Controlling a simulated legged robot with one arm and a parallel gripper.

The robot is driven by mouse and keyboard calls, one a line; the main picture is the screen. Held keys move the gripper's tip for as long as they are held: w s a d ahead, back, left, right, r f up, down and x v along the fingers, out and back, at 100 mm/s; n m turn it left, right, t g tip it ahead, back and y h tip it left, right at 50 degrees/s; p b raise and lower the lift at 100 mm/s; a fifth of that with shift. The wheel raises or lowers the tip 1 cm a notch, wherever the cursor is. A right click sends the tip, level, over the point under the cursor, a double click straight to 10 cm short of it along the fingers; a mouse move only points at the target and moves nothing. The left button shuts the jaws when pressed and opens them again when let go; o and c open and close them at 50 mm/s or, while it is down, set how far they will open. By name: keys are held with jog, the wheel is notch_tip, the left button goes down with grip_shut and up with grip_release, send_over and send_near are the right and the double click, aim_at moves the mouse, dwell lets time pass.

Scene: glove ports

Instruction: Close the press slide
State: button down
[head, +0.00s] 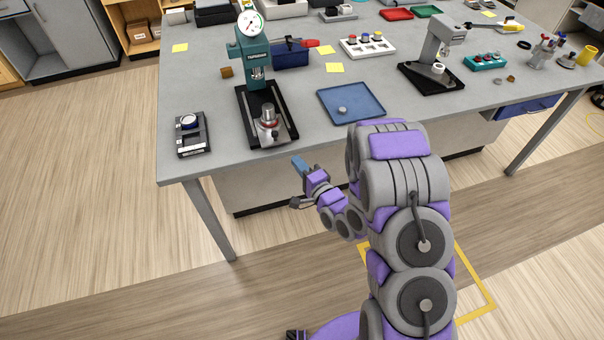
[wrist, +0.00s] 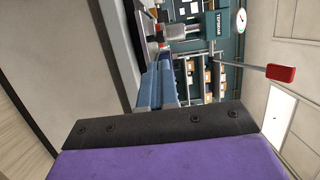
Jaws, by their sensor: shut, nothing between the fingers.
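A teal press (head: 254,55) with a round white dial on top and a red-tipped lever stands on the grey table. Its black slide base (head: 284,112) reaches toward the table's front edge. A metal fixture with a red ring (head: 267,123) sits near the base's front end, forward of the ram. My gripper (head: 299,164), with blue fingers, is in front of and below the table edge, apart from the press. Its fingers are together and empty. In the wrist view, the fingers (wrist: 158,84) point toward the press (wrist: 212,25), seen sideways, and its red lever tip (wrist: 280,72).
A black holder with a blue-white disc (head: 189,122) lies left of the press. A blue tray (head: 350,104) with a small round piece lies right. A pale press (head: 440,52) stands farther right. The table's front edge (head: 225,168) lies between my gripper and the slide.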

jog(key=b, duration=0.3)
send_near(273, 124)
jog(key=shift+s+a, duration=0.15)
jog(key=shift+a, duration=0.95)
jog(key=shift+r, duration=0.1)
jog(key=shift+w+a+r+p, duration=0.15)
jog(key=shift+w+a+p, duration=0.05)
jog(key=shift+w+p, duration=0.3)
jog(key=w+p, duration=0.1)
jog(key=w, duration=0.1)
jog(key=w+a+p, duration=0.1)
jog(key=w, duration=0.1)
jog(key=w+a+p, duration=0.1)
jog(key=w, duration=0.2)
jog(key=shift+w, duration=0.1)
